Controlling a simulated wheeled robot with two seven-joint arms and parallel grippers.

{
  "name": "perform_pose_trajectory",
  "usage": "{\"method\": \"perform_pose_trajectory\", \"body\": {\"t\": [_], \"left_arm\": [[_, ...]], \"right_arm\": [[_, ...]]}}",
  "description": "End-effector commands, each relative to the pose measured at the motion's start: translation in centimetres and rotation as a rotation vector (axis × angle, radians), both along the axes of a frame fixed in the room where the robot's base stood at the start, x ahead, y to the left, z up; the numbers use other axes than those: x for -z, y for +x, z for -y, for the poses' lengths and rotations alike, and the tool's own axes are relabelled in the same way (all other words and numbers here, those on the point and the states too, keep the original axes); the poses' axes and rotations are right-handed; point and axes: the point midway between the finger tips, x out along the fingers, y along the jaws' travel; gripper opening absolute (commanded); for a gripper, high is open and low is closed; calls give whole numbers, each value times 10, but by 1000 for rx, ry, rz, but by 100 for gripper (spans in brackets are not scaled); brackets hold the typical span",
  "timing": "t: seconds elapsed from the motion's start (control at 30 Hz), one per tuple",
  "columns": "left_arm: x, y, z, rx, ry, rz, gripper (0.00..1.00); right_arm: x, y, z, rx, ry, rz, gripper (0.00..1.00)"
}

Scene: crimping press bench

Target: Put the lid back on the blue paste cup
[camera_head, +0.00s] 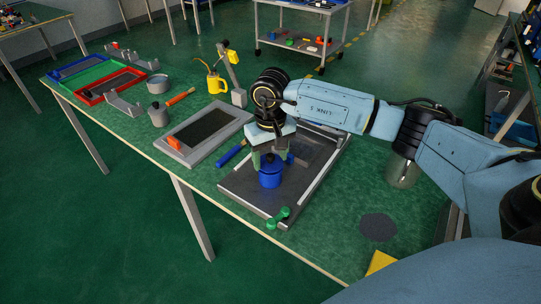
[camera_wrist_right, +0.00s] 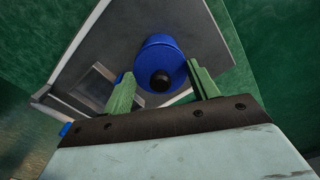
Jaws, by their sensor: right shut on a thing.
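My right gripper (camera_head: 270,161) points down over the grey press base, its green fingers on either side of a round blue lid with a black knob (camera_wrist_right: 160,80). It is shut on the lid. The blue paste cup (camera_head: 270,177) shows directly below the fingers in the head view, standing on the dark plate. I cannot tell whether the lid touches the cup's rim or is just above it. In the wrist view the lid hides the cup's top. My left gripper is not in view.
The grey press base (camera_head: 246,190) carries green knobs (camera_head: 278,217) at its front corner. A blue-handled tool (camera_head: 231,153) and a grey tray (camera_head: 180,146) lie to the left. A yellow oil can (camera_head: 216,84) stands behind. A dark round mat (camera_head: 378,227) lies on clear table at right.

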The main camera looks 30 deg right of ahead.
Motion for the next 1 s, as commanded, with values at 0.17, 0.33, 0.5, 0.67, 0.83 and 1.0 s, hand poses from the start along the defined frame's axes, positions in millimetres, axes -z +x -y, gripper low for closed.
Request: {"method": "perform_pose_trajectory", "body": {"t": [0.17, 0.33, 0.5, 0.67, 0.83, 1.0], "left_arm": [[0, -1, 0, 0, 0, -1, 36], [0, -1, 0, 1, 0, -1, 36], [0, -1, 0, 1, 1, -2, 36], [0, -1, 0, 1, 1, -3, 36], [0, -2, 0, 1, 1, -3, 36], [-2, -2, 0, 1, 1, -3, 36]], "right_arm": [[0, 0, 0, 0, 0, 1, 60], [0, 0, 0, 0, 0, 1, 83], [0, 0, 0, 0, 0, 1, 84], [0, 0, 0, 0, 0, 0, 100], [0, 0, 0, 0, 0, 0, 100], [-3, 0, 0, 0, 0, 1, 100]]}}
